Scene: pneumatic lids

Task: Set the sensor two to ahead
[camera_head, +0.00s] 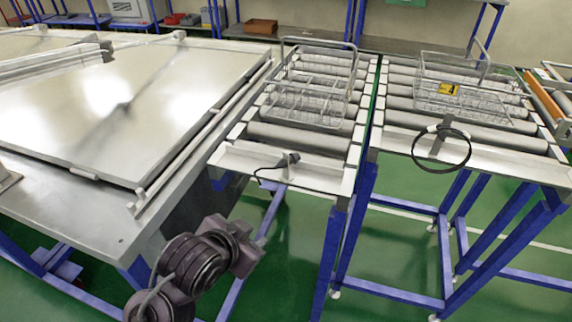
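Two roller conveyors end towards me. A small sensor-like part with a dark cable (272,168) stands on the end plate of the left conveyor (325,177). A similar part (438,139) with a black cable loop (441,169) is on the end plate of the right conveyor (512,162). I cannot tell which is sensor two, or which way either points. My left gripper (247,246) is at the lower middle, below and in front of the left conveyor's end, apart from both sensors. Its fingers are not clear. My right gripper is not in view.
Wire baskets (304,103) (468,102) sit on the rollers. A large metal table (110,105) with a flat lid fills the left. Blue legs (343,240) stand under the conveyors. Green floor (400,240) shows beneath. An orange-edged conveyor (543,95) is at far right.

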